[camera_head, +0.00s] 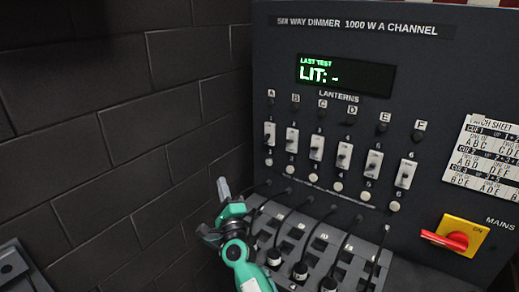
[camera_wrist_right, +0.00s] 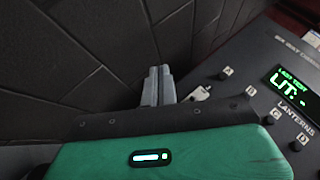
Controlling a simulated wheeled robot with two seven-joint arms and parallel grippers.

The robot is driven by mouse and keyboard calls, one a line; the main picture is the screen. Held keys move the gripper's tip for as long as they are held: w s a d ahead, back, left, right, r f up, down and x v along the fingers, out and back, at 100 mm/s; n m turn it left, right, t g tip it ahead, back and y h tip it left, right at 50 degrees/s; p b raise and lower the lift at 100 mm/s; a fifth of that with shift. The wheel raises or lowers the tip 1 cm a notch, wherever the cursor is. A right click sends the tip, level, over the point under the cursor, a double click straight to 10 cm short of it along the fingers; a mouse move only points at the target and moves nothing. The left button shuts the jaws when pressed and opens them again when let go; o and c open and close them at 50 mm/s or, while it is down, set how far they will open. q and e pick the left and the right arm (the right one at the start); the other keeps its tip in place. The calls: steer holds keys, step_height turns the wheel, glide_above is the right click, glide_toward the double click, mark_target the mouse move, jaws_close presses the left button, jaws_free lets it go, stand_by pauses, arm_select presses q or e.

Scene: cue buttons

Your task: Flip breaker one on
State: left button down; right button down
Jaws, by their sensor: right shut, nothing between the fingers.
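Breaker one (camera_head: 270,134) is the leftmost of a row of white switches on the dark dimmer panel, under lantern label A. Its lever is too small to tell if it is up or down. My right gripper (camera_head: 222,187) is shut and empty, left of and below breaker one, apart from the panel. Its closed fingers (camera_wrist_right: 158,85) point toward the brick wall side in the right wrist view, with a white switch (camera_wrist_right: 200,93) just right of them. The display (camera_head: 345,75) reads "LAST TEST LIT: -". My left gripper is not in view.
Other breakers (camera_head: 292,140) stand close to the right of breaker one, with round white buttons below. Plugs and black cables (camera_head: 300,268) fill the patch bay beneath. A red mains handle (camera_head: 447,240) and patch sheet (camera_head: 487,155) are at the right. A brick wall (camera_head: 110,130) borders the left.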

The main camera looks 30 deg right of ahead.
steer(key=w+d+m+g+h, duration=0.2)
steer(key=d+m+g+h, duration=0.3)
steer(key=m, duration=0.7)
steer(key=w+d+m+g+h, duration=0.2)
steer(key=d+m+g+h, duration=0.3)
steer(key=m+g, duration=0.5)
steer(key=m+h, duration=0.1)
steer(key=m, duration=0.1)
steer(key=shift+f+m+h, duration=0.25)
steer(key=shift+m+h, duration=0.05)
steer(key=shift+m, duration=0.1)
